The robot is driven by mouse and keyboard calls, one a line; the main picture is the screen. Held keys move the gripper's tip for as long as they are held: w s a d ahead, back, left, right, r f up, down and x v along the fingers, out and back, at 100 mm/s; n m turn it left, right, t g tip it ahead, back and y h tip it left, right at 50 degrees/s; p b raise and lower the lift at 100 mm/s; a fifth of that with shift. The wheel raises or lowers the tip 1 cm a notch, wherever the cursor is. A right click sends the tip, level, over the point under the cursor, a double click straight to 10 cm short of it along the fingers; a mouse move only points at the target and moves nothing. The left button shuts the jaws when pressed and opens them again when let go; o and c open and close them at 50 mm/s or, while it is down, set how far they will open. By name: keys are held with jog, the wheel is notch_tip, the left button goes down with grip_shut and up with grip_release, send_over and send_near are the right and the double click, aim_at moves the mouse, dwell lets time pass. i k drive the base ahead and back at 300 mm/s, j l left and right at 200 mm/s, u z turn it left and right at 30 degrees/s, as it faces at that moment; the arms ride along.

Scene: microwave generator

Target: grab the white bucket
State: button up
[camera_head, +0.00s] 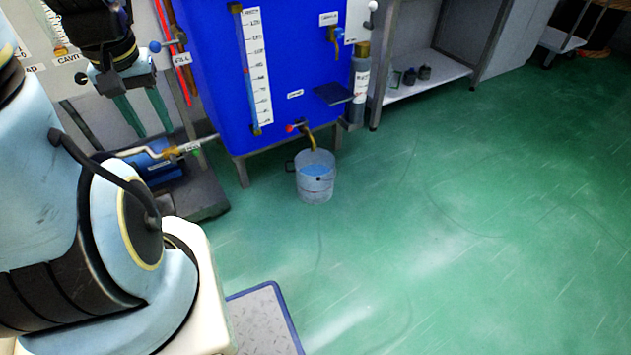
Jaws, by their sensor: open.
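The white bucket (315,186) stands upright on the green floor, under a brass spout (310,138) at the bottom front of the blue tank. It looks pale and translucent, with blue showing inside and a dark handle piece at its rim's left side. My gripper (149,117) is at the upper left, pointing down, with its two teal fingers apart and nothing between them. It is well to the left of the bucket and higher, not touching it.
The blue tank (290,60) on legs stands behind the bucket. A blue pump (150,160) on a dark base is to its left. A blue-edged metal plate (262,325) lies at the front. A grey shelf (430,75) is behind right. The green floor (480,200) is clear on the right.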

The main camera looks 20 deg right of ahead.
aim_at(311, 177)
jog(key=l+u, duration=0.3)
jog(key=l, duration=0.9)
jog(key=l+u, duration=0.3)
jog(key=l, duration=0.95)
